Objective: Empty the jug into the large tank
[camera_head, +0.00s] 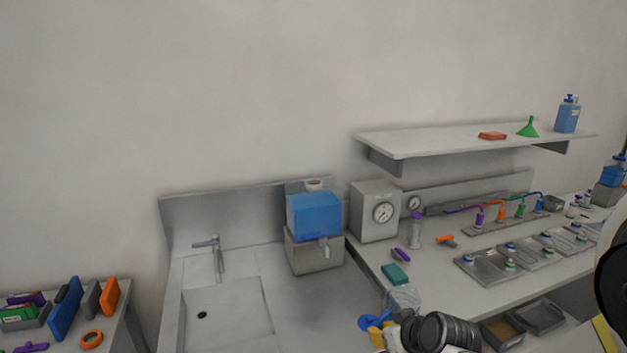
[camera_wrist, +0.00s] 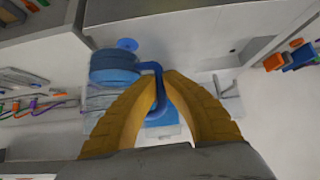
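The jug (camera_wrist: 113,66) shows left of my fingers in the wrist view, with clear walls, a blue part and a blue handle. In the head view its clear body (camera_head: 404,297) is at the bottom, above the front of the bench. My gripper (camera_wrist: 171,80) has yellow fingers closed around the blue handle; in the head view it is mostly hidden by my arm. The large tank (camera_head: 314,216) is a blue box on a grey stand with a front spigot and a pale round opening (camera_head: 314,184) on top. The jug is right of the tank and apart from it.
A sink (camera_head: 228,312) with a tap (camera_head: 207,243) lies left of the tank. A grey box with a dial (camera_head: 375,211) stands right of it. A shelf (camera_head: 440,143) hangs above the bench. The counter before the tank is clear.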

